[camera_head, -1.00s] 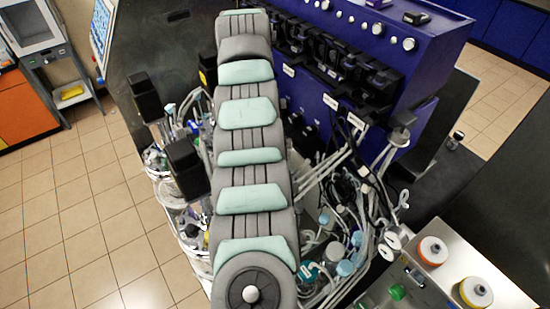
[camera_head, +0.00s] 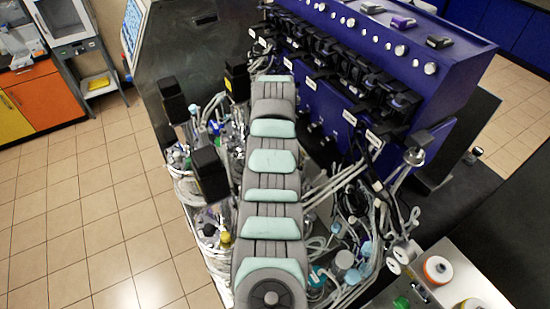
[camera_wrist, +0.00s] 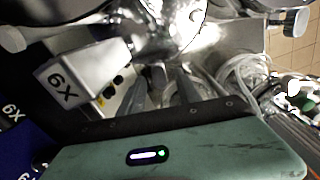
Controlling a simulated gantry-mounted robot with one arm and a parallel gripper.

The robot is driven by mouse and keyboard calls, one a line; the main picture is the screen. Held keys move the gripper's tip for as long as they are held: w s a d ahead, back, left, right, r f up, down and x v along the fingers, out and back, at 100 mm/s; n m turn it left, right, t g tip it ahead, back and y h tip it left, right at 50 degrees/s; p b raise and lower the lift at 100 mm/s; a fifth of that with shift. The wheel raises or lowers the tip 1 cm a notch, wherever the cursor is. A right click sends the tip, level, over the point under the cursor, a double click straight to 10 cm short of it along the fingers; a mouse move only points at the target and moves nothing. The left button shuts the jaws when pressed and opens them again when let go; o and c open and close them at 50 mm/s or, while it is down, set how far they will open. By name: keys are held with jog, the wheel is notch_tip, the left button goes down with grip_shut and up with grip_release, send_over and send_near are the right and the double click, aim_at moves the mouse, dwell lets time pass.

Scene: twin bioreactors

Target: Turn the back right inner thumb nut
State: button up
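In the wrist view, my gripper (camera_wrist: 162,76) reaches away from its green body. Its two grey fingers stand apart, with a small dark piece (camera_wrist: 157,75) between or behind them. I cannot tell whether they touch it, or whether it is the back right inner thumb nut. A shiny metal vessel part (camera_wrist: 172,28) lies just beyond the fingertips. Pale round knobs show at the upper left (camera_wrist: 14,40) and upper right (camera_wrist: 294,21). In the head view, my arm covers the middle of the bioreactors and hides my gripper.
A white block marked 6X (camera_wrist: 82,72) is close left of the fingers. Clear tubing (camera_wrist: 243,75) crowds the right. In the head view, the purple control unit (camera_head: 440,62) stands behind, black boxes (camera_head: 210,173) rise left of my arm, and bottles (camera_head: 437,269) stand at the lower right.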

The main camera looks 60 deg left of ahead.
jog(key=shift+c, duration=0.2)
grip_shut()
dwell(0.5)
